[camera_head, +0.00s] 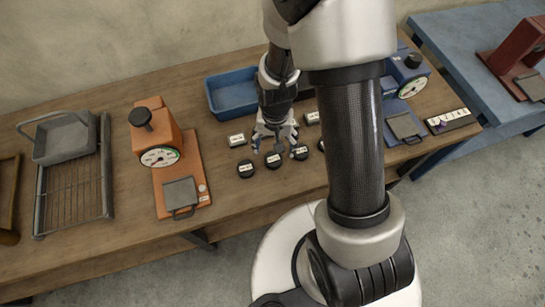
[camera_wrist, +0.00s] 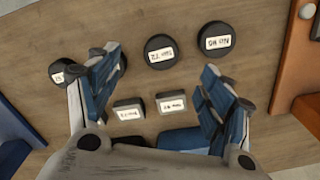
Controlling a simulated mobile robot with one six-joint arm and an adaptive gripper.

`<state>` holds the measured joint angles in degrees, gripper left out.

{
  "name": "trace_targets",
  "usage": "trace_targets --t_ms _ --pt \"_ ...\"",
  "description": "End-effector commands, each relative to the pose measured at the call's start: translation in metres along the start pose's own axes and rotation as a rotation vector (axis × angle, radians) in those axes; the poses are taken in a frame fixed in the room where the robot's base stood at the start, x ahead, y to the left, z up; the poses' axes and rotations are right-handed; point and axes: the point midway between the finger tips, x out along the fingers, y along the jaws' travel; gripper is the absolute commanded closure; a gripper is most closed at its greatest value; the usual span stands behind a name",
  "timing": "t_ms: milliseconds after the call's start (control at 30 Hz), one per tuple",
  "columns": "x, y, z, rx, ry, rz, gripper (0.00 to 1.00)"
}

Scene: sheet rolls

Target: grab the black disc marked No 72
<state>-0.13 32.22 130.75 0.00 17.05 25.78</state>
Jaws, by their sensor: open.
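The black disc marked No 72 (camera_wrist: 160,52) lies flat on the wooden table, its white label upside down in the wrist view. In the head view it appears to be the middle disc (camera_head: 273,160), just in front of my gripper (camera_head: 274,143). My gripper (camera_wrist: 160,72) is open and empty above the table, fingers pointing down. In the wrist view the No 72 disc is near the gap between the fingertips, slightly beyond them. A black disc (camera_wrist: 216,42) sits on its right. Another is partly hidden behind the left finger, and one more (camera_wrist: 59,73) lies farther left.
Small labelled blocks (camera_wrist: 128,109) lie between my fingers in the wrist view. A blue tray (camera_head: 222,112) stands behind my gripper. An orange press with a dial (camera_head: 160,135) is on the left, and a blue one (camera_head: 408,90) on the right. The table front is clear.

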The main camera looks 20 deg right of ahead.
Motion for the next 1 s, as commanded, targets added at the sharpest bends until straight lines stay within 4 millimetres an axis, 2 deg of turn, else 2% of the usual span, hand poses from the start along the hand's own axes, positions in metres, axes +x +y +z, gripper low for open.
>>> trace_targets --t_ms 33,200,467,700,833,1000 --pt "0.015 0.001 0.001 0.0 -0.004 0.002 0.27" --pt "0.043 0.0 0.0 0.0 -0.002 0.001 0.27" --pt "0.06 -0.001 -0.002 -0.001 0.0 0.0 0.27" --pt "0.096 -0.004 -0.01 -0.001 -0.002 0.001 0.27" --pt "0.105 -0.004 -0.01 -0.001 0.0 0.0 0.27" --pt "0.104 -0.004 -0.01 -0.001 0.001 -0.001 0.27"
